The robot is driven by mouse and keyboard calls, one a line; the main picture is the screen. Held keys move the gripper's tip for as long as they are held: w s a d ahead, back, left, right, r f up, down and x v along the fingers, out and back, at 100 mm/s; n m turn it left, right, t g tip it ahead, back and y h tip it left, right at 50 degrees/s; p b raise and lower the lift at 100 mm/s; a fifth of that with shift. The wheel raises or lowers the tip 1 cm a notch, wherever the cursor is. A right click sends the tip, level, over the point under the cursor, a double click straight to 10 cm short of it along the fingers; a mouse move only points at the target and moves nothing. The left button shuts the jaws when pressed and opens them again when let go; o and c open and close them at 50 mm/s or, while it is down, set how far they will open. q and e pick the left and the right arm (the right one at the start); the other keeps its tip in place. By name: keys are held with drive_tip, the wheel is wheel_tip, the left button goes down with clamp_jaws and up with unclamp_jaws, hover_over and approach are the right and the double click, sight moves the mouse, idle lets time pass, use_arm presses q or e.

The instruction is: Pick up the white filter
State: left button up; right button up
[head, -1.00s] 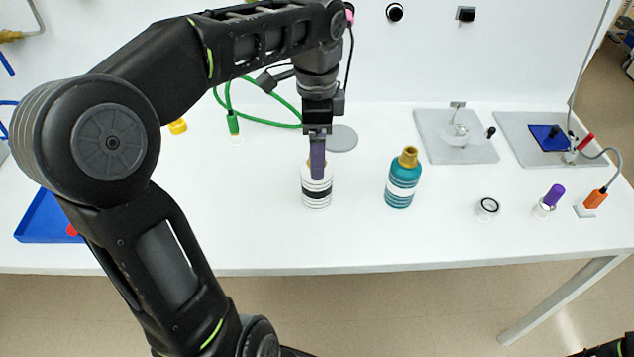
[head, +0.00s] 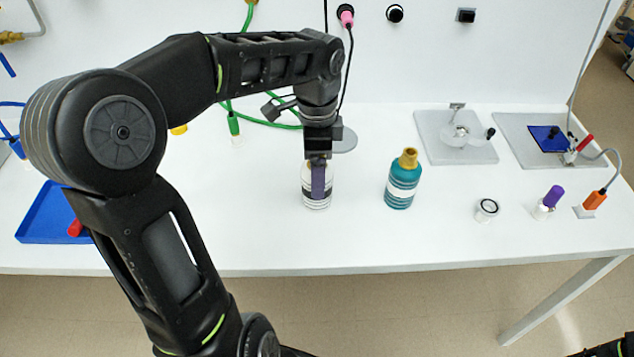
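The white filter (head: 317,203) stands upright on the white bench, a white cylinder with a dark band and a gold-coloured top. My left gripper (head: 318,182) points straight down at it, with a purple finger in front of its upper part. The gripper hides most of the gold top and part of the band. I see the fingers edge-on, so I cannot tell whether they are open or touch the filter. My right gripper is out of view; only a piece of my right arm shows at the lower right corner.
A teal bottle (head: 402,183) with a gold cap stands to the right of the filter. A grey disc (head: 344,142) lies behind it, with a green cable (head: 270,121) nearby. A blue tray (head: 40,222) is at the left. Small round items and grey plates (head: 432,143) are farther right.

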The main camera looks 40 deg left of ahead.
use_arm(q)
drive_tip(key=shift+c, duration=0.2)
drive_tip(key=c, duration=1.7)
